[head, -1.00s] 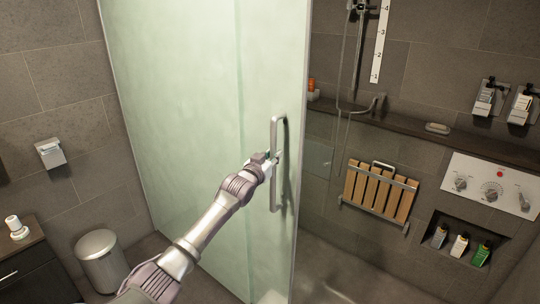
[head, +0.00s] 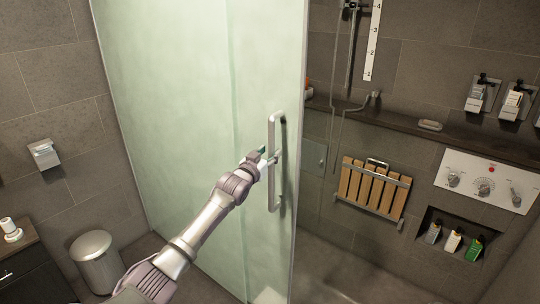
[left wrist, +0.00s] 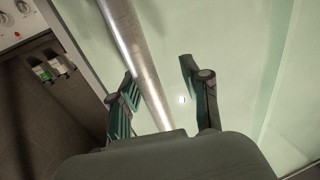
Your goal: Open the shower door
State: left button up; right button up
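The shower door (head: 180,110) is a tall frosted green glass panel, with the shower interior visible past its right edge. Its vertical metal handle (head: 272,185) is a long bar near that edge. My left gripper (head: 268,155) is at the handle's middle. In the left wrist view the handle (left wrist: 134,50) runs between the two spread fingers of my left gripper (left wrist: 163,92). The bar lies close to the left finger, and a clear gap shows to the right finger. I cannot tell whether the left finger touches the bar. My right gripper is not in view.
A wooden fold-down seat (head: 372,188), a control panel (head: 485,183) and a niche with bottles (head: 453,241) are on the shower wall. A dark ledge (head: 400,118) runs above them. At left are a metal bin (head: 97,262) and a dark cabinet (head: 35,270).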

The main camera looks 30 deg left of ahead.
pick_arm(q)
jog(key=s+d, duration=0.1)
jog(key=s, duration=1.1)
jog(key=shift+d, duration=0.25)
